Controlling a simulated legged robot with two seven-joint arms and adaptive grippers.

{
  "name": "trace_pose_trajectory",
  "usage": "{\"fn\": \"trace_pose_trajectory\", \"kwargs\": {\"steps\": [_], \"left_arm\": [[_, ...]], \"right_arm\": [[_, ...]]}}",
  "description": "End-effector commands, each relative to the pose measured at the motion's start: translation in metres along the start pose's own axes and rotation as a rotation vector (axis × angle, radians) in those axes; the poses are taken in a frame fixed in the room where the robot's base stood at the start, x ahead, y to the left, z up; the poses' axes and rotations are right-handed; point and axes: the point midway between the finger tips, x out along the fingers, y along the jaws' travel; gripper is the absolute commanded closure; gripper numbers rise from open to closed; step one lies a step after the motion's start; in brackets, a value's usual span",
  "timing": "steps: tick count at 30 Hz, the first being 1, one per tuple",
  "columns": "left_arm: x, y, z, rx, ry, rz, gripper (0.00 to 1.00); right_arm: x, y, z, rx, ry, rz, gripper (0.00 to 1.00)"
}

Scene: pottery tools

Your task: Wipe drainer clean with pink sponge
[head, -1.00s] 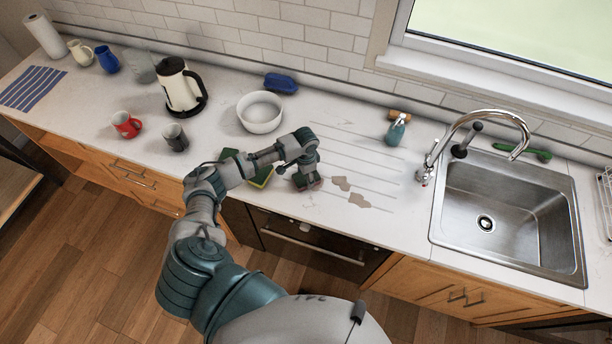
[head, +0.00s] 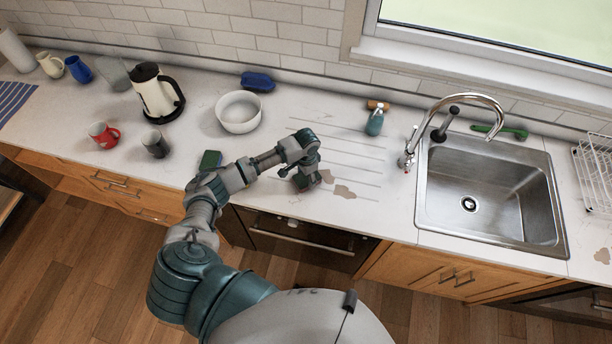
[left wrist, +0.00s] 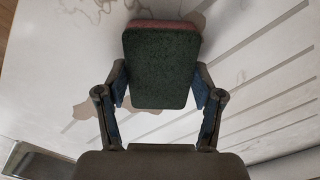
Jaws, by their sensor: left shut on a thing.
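My left gripper (head: 306,178) is low over the left part of the drainer (head: 365,150), the grooved area of the counter left of the sink. In the left wrist view the gripper (left wrist: 160,95) is shut on the pink sponge (left wrist: 162,25), whose dark green scouring face shows with a pink edge behind it. Brown stains (head: 344,191) lie on the drainer's front part, just right of the gripper. A stain also shows beside the sponge in the left wrist view (left wrist: 90,107). I cannot tell whether the sponge touches the counter. My right gripper is not in view.
A green sponge (head: 209,160) lies left of my forearm. A white bowl (head: 239,112), a blue object (head: 257,82) and a kettle (head: 157,93) stand behind and left. The sink (head: 490,190) is right.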

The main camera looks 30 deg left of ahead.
Motion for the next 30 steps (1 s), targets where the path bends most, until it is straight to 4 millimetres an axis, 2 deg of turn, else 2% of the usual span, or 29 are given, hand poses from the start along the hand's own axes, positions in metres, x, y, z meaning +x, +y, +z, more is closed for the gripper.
{"fn": "trace_pose_trajectory", "kwargs": {"steps": [4, 10, 21, 30], "left_arm": [[0.0, 0.001, -0.001, 0.001, 0.0, -0.001, 0.52], [0.001, 0.001, 0.0, 0.001, -0.001, -0.001, 0.52], [0.002, -0.027, 0.028, -0.002, -0.001, 0.0, 0.52], [0.002, -0.042, 0.043, 0.0, -0.001, -0.001, 0.52]], "right_arm": [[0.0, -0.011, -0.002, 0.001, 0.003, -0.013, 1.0], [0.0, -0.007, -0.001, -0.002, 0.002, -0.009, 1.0], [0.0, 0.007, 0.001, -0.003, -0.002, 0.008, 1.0], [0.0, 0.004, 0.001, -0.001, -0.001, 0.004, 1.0]]}}
